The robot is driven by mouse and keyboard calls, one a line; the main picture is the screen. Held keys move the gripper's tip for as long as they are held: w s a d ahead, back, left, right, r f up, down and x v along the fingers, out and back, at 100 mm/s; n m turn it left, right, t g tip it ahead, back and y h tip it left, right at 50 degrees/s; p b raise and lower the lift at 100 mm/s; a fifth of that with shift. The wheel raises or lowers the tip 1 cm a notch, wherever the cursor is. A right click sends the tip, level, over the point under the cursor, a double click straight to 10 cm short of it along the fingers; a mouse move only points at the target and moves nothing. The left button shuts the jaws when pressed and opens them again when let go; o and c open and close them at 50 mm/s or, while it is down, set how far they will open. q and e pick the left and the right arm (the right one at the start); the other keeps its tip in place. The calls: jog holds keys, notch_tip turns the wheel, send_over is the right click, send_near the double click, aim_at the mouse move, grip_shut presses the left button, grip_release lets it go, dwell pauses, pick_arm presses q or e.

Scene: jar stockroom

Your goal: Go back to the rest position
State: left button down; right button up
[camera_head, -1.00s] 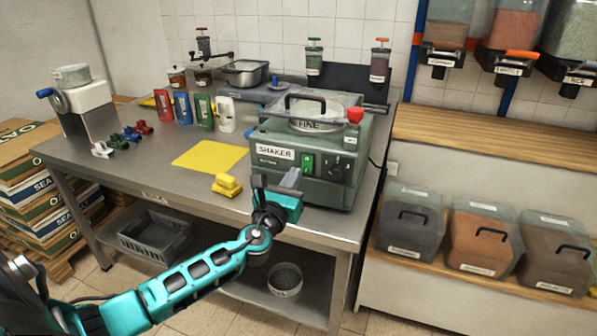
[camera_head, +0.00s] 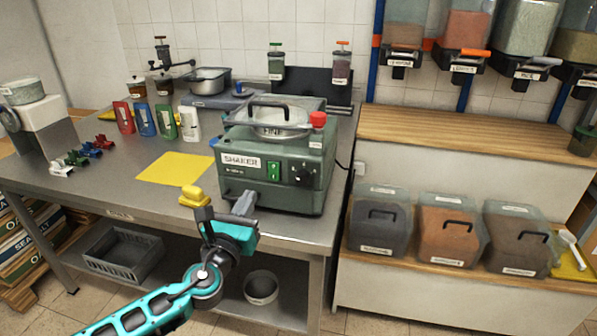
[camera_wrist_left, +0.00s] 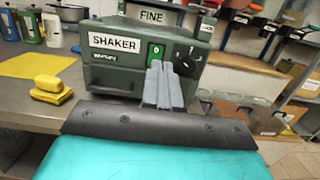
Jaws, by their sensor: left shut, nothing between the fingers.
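My left gripper (camera_head: 243,203) is shut and empty, in front of the table edge and the green shaker machine. In the left wrist view its grey fingers (camera_wrist_left: 163,85) lie together, overlapping the shaker's front in the picture. I cannot tell the exact gap to the shaker (camera_head: 275,155). The shaker stands on the steel table (camera_head: 130,185), with a lit green switch (camera_head: 273,171), and it also shows in the left wrist view (camera_wrist_left: 110,75). A yellow block-like object (camera_head: 194,197) sits just left of the gripper near the table edge. My right gripper is not in view.
A yellow mat (camera_head: 175,168) lies left of the shaker. Coloured packets and small clamps stand further left. A grey crate (camera_head: 122,252) and a round bin (camera_head: 261,287) are on the lower shelf. Lidded bins (camera_head: 452,230) stand on the right shelf.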

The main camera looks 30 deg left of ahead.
pick_arm(q)
jog(key=s+d+f+n+g+h, duration=0.2)
jog(key=s+d+f+n+g, duration=0.15)
jog(key=f+n, duration=0.45)
jog(key=s+d+f+n+g+h, duration=0.1)
jog(key=s+d+f+n+g, duration=0.2)
jog(key=s+d+f+n, duration=0.35)
jog(key=s+d+f+n+g+h, duration=0.1)
jog(key=s+d+f+n+h, duration=0.2)
jog(key=n, duration=1.3)
jog(key=s+d+f, duration=0.3)
jog(key=s+d, duration=0.1)
jog(key=shift+f+g, duration=0.35)
jog(key=shift+f, duration=0.05)
jog(key=shift+s+n, duration=0.15)
jog(key=shift+n, duration=0.1)
